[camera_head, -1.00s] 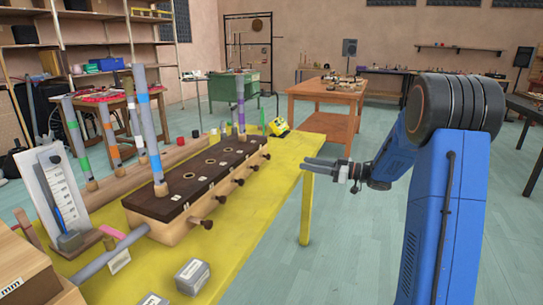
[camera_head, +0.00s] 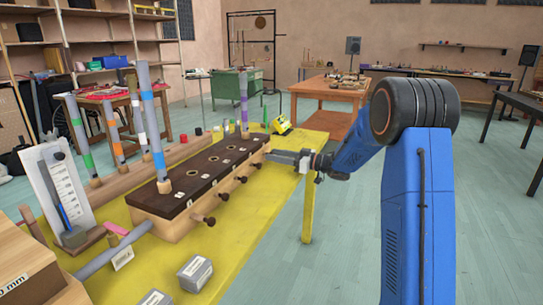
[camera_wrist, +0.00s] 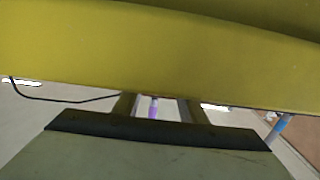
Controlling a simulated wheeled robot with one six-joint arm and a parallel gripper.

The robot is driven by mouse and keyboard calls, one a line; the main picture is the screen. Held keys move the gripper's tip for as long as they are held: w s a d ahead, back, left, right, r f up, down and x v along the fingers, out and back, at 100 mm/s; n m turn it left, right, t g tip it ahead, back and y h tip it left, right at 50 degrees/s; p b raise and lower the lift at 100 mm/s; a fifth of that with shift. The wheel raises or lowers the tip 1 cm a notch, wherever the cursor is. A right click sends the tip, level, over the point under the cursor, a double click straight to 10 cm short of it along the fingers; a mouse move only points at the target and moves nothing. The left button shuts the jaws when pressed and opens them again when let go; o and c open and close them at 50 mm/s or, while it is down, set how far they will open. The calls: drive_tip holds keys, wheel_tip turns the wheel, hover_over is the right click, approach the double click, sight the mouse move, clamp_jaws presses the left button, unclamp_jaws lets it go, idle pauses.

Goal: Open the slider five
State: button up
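A long wooden slider box (camera_head: 165,228) with a dark, holed top lies on the yellow table. Several brown slider knobs, one being the near knob (camera_head: 209,221), stick out along its right side. My gripper (camera_head: 272,155) is at the far end of this row, with its fingers pointing left at the box. The farthest knob is hidden at the fingertips, so I cannot tell whether they touch it. In the wrist view the two fingers (camera_wrist: 157,108) stand apart, with a gap between them. No slider knob is clear there.
The yellow table (camera_head: 240,232) carries upright striped tubes, one a blue-banded tube (camera_head: 151,122), and a grey block (camera_head: 195,273) near the front. Open floor (camera_head: 345,235) lies right of the table.

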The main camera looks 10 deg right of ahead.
drive_tip(key=shift+x, duration=1.1)
clamp_jaws()
drive_tip(key=shift+v, duration=1.45)
unclamp_jaws()
